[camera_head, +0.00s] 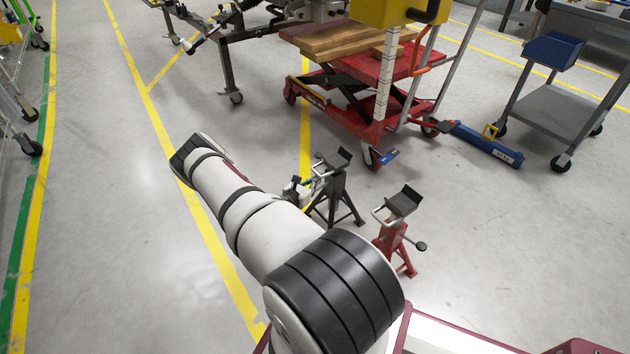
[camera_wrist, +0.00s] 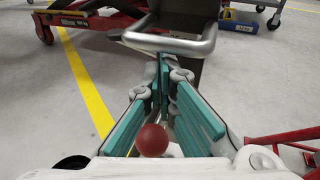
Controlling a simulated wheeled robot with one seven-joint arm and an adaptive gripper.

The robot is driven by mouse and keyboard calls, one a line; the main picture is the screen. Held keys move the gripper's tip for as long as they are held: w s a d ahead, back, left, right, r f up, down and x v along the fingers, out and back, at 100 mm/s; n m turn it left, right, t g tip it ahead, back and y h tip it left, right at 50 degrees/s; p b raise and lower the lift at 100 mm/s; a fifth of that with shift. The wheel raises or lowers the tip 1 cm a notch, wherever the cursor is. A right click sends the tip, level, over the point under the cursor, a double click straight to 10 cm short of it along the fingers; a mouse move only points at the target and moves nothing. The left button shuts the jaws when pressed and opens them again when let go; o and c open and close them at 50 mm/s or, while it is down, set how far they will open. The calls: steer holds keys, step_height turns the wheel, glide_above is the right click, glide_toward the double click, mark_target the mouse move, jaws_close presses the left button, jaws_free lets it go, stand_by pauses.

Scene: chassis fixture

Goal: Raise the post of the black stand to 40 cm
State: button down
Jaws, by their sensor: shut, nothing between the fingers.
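The black stand (camera_head: 341,196) stands upright on the floor on splayed legs, with a dark saddle on top, in the middle of the head view. Its bent metal handle (camera_wrist: 172,42) and dark post (camera_wrist: 188,14) show ahead of the fingertips in the wrist view. My gripper (camera_wrist: 168,76) has teal finger pads that converge at the tips, just below the handle. It is shut and holds nothing. In the head view my gripper (camera_head: 298,189) is beside the stand's left side, partly hidden. A red ball (camera_wrist: 152,140) shows low between the fingers; I cannot tell what it belongs to.
A red stand (camera_head: 392,238) is close on the right of the black one, its legs (camera_wrist: 290,138) at the wrist view's right edge. A red lift table (camera_head: 345,98) stands behind, with a blue bar (camera_head: 487,145) at its right.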

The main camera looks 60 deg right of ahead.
mark_target(315, 172)
steer(key=shift+r+p, duration=2.4)
steer(key=shift+r, duration=0.9)
steer(key=shift+f+b, duration=1.3)
steer(key=shift+f, duration=0.4)
steer(key=w+a, duration=0.4)
steer(key=a, duration=0.4)
steer(key=shift+w, duration=0.2)
